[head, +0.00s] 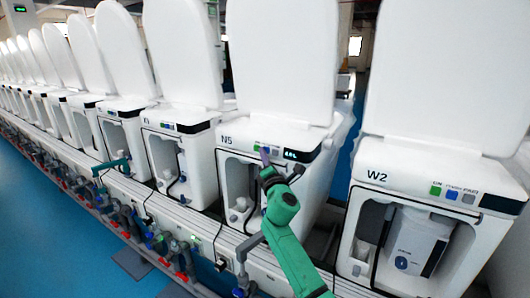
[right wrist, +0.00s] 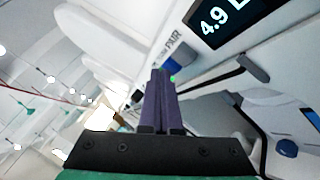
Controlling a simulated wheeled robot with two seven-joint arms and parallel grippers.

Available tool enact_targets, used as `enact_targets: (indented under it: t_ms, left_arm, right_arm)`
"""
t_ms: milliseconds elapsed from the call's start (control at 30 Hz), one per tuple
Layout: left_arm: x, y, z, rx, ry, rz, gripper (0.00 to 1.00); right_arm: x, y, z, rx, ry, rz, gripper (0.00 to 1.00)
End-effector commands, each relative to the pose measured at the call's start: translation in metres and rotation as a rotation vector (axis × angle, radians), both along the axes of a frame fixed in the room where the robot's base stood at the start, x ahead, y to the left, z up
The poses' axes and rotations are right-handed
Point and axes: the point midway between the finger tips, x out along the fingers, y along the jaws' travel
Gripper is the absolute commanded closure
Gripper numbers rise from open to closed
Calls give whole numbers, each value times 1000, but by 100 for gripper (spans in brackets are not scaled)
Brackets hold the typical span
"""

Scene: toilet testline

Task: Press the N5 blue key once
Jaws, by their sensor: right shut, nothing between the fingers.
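The N5 unit (head: 227,139) stands in the middle of the head view, with a row of small keys on its front panel beside a lit display (head: 297,155). The green key (head: 256,148) is at the left of the row, the blue key (head: 265,150) in the middle and a grey key (head: 275,152) at the right. My right gripper (head: 265,157) is shut and empty, with its tips at or just below the blue key; contact cannot be told. My left gripper is not in view.
More units with raised white lids stretch away to the left along a rail with fittings. Blue floor (head: 60,245) is free at the lower left.

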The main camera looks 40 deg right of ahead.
Motion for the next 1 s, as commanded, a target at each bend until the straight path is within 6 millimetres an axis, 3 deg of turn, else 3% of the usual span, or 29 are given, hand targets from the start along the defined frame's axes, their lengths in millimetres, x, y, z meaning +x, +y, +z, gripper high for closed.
enact_targets:
  t_ms: [500,1000]
  left_arm:
    - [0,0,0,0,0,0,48]
    - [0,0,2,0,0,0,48]
  right_arm:
    - [0,-2,0,0,-1,-1,100]
    - [-5,13,0,0,-1,-1,100]
